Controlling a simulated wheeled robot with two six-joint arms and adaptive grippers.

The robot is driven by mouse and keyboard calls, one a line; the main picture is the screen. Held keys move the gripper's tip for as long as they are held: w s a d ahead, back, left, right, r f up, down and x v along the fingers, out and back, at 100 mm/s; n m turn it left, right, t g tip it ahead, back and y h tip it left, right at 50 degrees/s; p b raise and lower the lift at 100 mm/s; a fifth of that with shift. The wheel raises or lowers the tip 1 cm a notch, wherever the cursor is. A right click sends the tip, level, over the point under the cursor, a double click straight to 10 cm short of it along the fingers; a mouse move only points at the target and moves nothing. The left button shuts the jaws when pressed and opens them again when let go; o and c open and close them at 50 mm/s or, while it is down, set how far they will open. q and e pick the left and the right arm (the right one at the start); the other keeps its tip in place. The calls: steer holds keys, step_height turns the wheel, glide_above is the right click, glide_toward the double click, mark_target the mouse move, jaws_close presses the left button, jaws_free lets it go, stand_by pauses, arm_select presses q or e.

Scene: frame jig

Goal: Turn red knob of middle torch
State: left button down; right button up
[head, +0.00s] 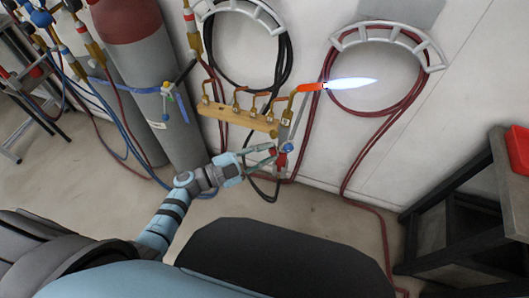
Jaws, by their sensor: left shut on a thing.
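A brass torch (292,105) stands at the right end of a wooden bar (238,117), its glowing orange tip (312,87) throwing a blue-white flame (352,83) to the right. My right gripper is out of view.
A red and grey gas cylinder (150,85) stands left of the bar. Black hose (287,60) and red hose (420,95) hang on white wall hooks. A dark table (455,200) with a red bin (517,150) stands at right. Hoses trail over the floor.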

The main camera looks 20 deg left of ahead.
arm_select(q)
steer(key=shift+m, duration=0.4)
steer(key=m+b, duration=0.1)
steer(key=m, duration=0.2)
steer(key=shift+m, duration=0.4)
steer(key=m+b, duration=0.2)
steer(key=m, duration=0.3)
steer(key=shift+m, duration=0.3)
steer(key=c, duration=1.4)
jaws_free()
steer(key=shift+s+a, duration=0.15)
steer(key=shift+a, duration=0.05)
steer(key=v, duration=1.1)
steer(key=shift+s+a, duration=0.15)
steer(key=shift+s, duration=0.05)
